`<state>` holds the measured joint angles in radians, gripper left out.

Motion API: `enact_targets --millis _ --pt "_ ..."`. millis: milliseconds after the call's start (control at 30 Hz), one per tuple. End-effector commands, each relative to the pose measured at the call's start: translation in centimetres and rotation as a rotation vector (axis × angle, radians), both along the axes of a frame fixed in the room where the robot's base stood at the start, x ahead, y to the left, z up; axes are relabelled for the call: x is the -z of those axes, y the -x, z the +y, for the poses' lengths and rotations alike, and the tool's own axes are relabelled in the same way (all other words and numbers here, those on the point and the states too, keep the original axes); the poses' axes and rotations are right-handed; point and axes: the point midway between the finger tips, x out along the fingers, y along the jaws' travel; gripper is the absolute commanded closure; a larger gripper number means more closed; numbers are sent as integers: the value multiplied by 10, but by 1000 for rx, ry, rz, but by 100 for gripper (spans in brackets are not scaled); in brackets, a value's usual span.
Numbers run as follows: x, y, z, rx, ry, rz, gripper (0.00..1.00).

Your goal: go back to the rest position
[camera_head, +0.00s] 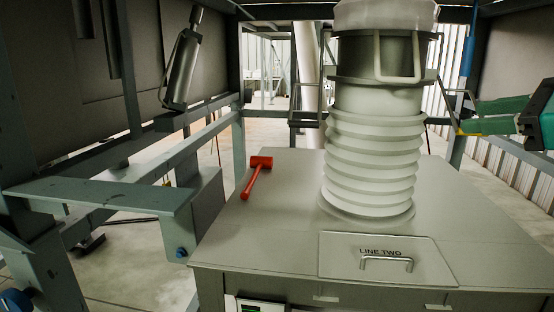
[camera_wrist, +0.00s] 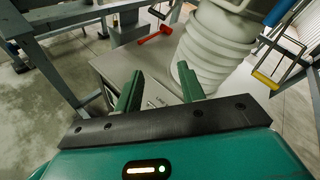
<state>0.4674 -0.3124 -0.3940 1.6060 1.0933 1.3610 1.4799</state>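My gripper (camera_head: 468,116) is at the right edge of the head view, its green fingers pointing left toward the white ribbed spout but apart from it. In the wrist view my gripper (camera_wrist: 159,72) has its two green fingers spread with nothing between them. It is open and empty. The grey hopper top and the "LINE TWO" hatch show beyond the fingers, at a distance.
The ribbed spout (camera_head: 372,165) stands on the grey hopper top (camera_head: 280,220). A red mallet (camera_head: 257,176) lies left of it. The hatch (camera_head: 388,258) has a handle. Steel beams (camera_head: 100,195) stand left. A yellow-and-black handle (camera_wrist: 265,79) is right of my fingers.

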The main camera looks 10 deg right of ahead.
Motion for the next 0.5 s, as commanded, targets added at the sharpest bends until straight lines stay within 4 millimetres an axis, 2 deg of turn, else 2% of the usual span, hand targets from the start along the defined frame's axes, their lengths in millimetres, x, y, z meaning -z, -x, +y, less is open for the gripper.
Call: enact_targets --millis 100,233,400,500 --pt "53 -9 39 -111 223 42 61" --pt "126 -9 90 -313 576 73 61" --pt "226 14 149 -689 1115 50 61" --pt "281 35 175 -956 1446 -6 61"
